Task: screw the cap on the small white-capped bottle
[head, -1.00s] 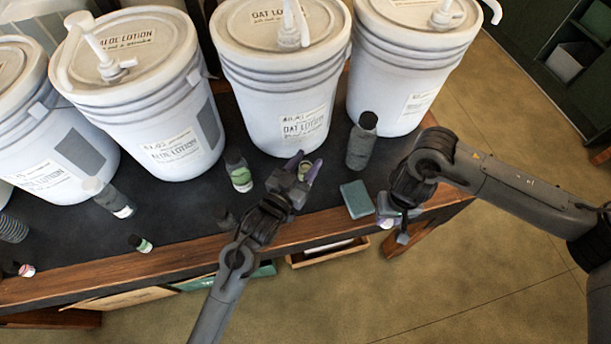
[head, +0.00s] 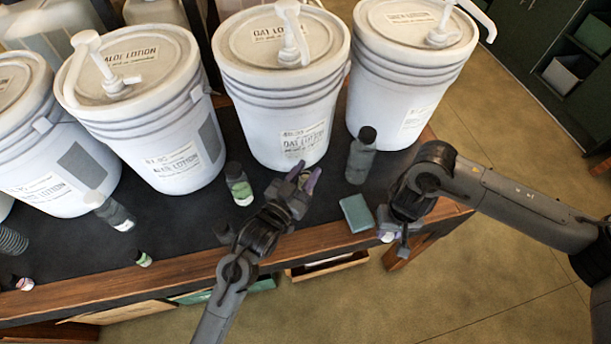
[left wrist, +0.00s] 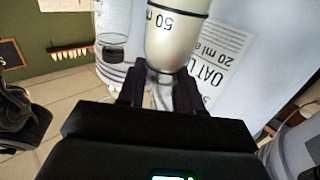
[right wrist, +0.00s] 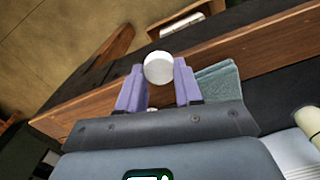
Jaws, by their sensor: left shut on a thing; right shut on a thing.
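In the left wrist view, my left gripper (left wrist: 158,92) is shut on a small cream bottle (left wrist: 178,38) with "50" printed on it. In the head view, this gripper (head: 303,182) is in front of the oat lotion bucket, and the bottle is mostly hidden. In the right wrist view, my right gripper (right wrist: 158,80) is shut on a round white cap (right wrist: 158,67). In the head view, the right gripper (head: 392,230) hangs near the table's front edge, to the right of the left gripper. Cap and bottle are well apart.
Large white pump buckets (head: 285,100) line the back of the table. A grey black-capped bottle (head: 361,160) stands between the grippers, further back. A teal block (head: 356,213) lies between them. A green-labelled bottle (head: 238,184) stands left. An open drawer (head: 328,265) juts below the front edge.

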